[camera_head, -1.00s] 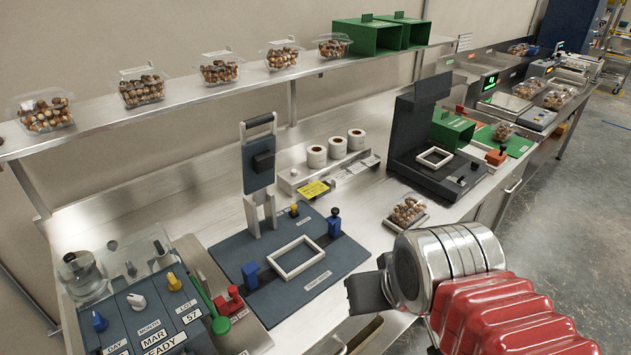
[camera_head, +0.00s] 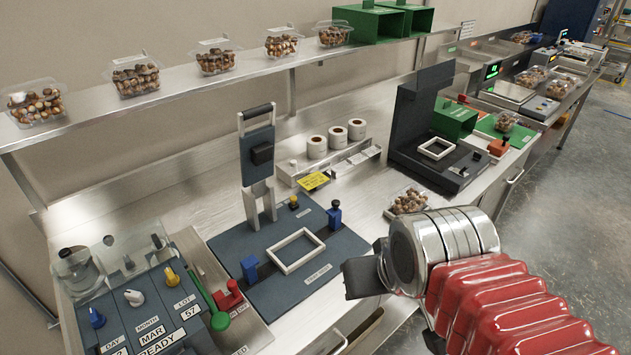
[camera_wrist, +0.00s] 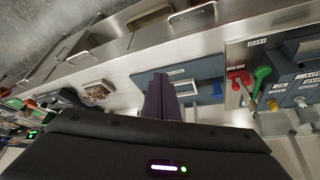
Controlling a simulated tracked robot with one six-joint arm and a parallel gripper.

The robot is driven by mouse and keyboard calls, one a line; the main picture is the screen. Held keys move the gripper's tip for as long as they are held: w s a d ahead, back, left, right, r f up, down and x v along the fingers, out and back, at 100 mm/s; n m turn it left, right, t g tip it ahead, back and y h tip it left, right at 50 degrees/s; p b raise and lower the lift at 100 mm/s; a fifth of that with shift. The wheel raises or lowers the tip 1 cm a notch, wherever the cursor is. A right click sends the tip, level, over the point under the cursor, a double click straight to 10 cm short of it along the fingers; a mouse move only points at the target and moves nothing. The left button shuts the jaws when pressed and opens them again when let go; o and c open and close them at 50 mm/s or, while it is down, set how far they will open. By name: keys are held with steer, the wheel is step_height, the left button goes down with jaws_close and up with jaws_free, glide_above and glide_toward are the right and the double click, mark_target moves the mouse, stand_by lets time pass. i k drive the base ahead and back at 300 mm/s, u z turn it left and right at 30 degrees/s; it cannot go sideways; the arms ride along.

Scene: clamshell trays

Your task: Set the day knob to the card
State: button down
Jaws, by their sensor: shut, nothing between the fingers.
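The day knob (camera_head: 96,317) is blue and sits above the DAY label on the dark dial panel at lower left. Its exact pointer setting is too small to read. A small yellow card (camera_head: 314,180) lies on the bench below the label rolls; its writing is not legible. My gripper (camera_head: 361,278) is over the front edge of the bench, well to the right of the dial panel and touching nothing. In the wrist view its dark fingers (camera_wrist: 160,100) are together and empty.
A white month knob (camera_head: 134,297) and yellow lot knob (camera_head: 171,275) stand beside the day knob. A green lever (camera_head: 206,297) and red handle (camera_head: 229,297) are right of the panel.

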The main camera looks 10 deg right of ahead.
mark_target(97, 321)
steer(key=u, duration=2)
steer(key=i, duration=0.35)
steer(key=u, duration=0.15)
